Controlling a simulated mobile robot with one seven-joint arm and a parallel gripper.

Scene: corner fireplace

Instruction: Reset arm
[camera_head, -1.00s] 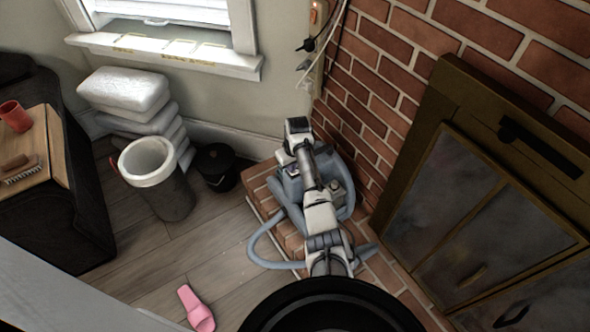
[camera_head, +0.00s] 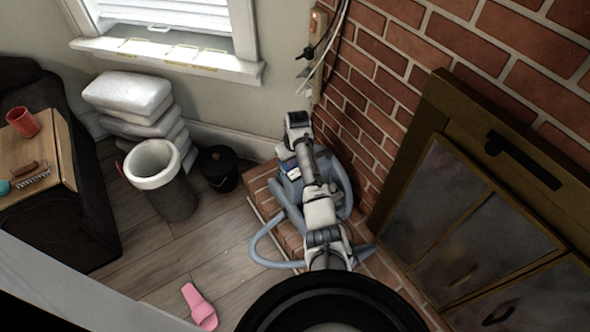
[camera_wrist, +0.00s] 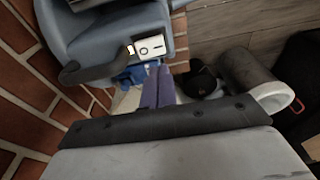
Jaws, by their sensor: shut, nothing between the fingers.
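My arm (camera_head: 320,205) reaches out from the bottom centre of the head view, over the brick hearth and the blue-grey vacuum cleaner (camera_head: 345,190). My gripper's fingers (camera_wrist: 156,88) show in the wrist view as two purple-grey fingers close together, shut with nothing held. The vacuum cleaner also shows in the wrist view (camera_wrist: 100,38), beyond the fingers and to their left. I cannot make out the fingers clearly in the head view.
Brick wall and fireplace doors (camera_head: 465,235) stand at the right. A black bucket (camera_head: 218,168), a grey bin with a white rim (camera_head: 172,195) and stacked white bags (camera_head: 130,95) stand left. A pink slipper (camera_head: 200,306) lies on open floor. A wooden-topped table (camera_head: 55,150) holds a red cup (camera_head: 23,122).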

